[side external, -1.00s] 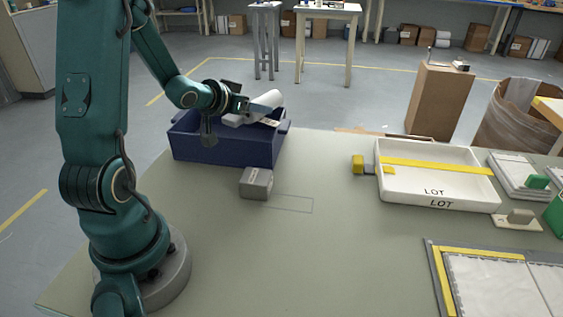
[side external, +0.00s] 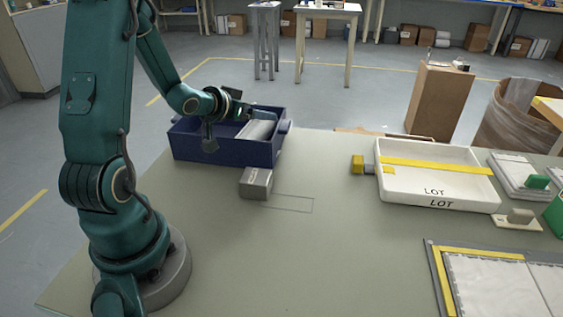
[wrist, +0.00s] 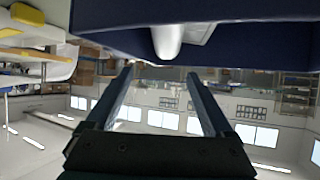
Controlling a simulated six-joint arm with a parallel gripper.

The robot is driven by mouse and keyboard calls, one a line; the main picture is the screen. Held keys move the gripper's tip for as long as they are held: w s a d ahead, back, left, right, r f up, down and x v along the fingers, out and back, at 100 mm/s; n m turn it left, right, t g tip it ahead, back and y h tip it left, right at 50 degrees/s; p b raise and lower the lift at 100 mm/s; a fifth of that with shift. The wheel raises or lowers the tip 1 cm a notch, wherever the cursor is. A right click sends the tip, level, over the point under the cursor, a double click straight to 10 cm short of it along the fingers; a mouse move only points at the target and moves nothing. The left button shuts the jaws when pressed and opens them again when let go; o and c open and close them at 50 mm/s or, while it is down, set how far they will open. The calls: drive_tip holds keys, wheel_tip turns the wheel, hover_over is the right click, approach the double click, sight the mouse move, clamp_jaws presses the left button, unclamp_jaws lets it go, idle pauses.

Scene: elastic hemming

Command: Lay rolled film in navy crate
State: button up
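The rolled film (side external: 257,131), a whitish cylinder, lies inside the navy crate (side external: 228,148), low between its walls on the right side. In the wrist view the film (wrist: 168,42) shows at the top, beyond the rim of the navy crate (wrist: 240,42). My gripper (side external: 262,111) is above the crate, over the film. In the wrist view its two fingers (wrist: 160,78) stand apart with nothing between them. The film is clear of the fingers. Part of the film is hidden by the crate wall and my wrist.
A grey block (side external: 256,184) sits on the table in front of the crate. A white tray marked LOT (side external: 450,203) with a yellow strip is at the right. A framed panel (side external: 495,283) lies at the front right. The middle of the table is clear.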

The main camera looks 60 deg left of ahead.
drive_tip(key=shift+r, duration=0.4)
drive_tip(key=s+d+r+y, duration=0.2)
drive_tip(key=s+d+r, duration=0.2)
drive_tip(key=s+r, duration=0.45)
drive_tip(key=s+d+f+m+g+h, duration=0.1)
drive_tip(key=s+d+m+g+h, duration=0.1)
drive_tip(key=d, duration=0.7)
drive_tip(key=s+d+f+m+g+h, duration=0.1)
drive_tip(key=s+d+m+g+h, duration=0.1)
drive_tip(key=s+d, duration=0.4)
drive_tip(key=d+g+h, duration=0.1)
drive_tip(key=d+h, duration=0.1)
drive_tip(key=d, duration=0.2)
drive_tip(key=shift+s+d+f+g+h, duration=0.25)
drive_tip(key=shift+f+g+h, duration=0.05)
drive_tip(key=shift+f+g, duration=0.1)
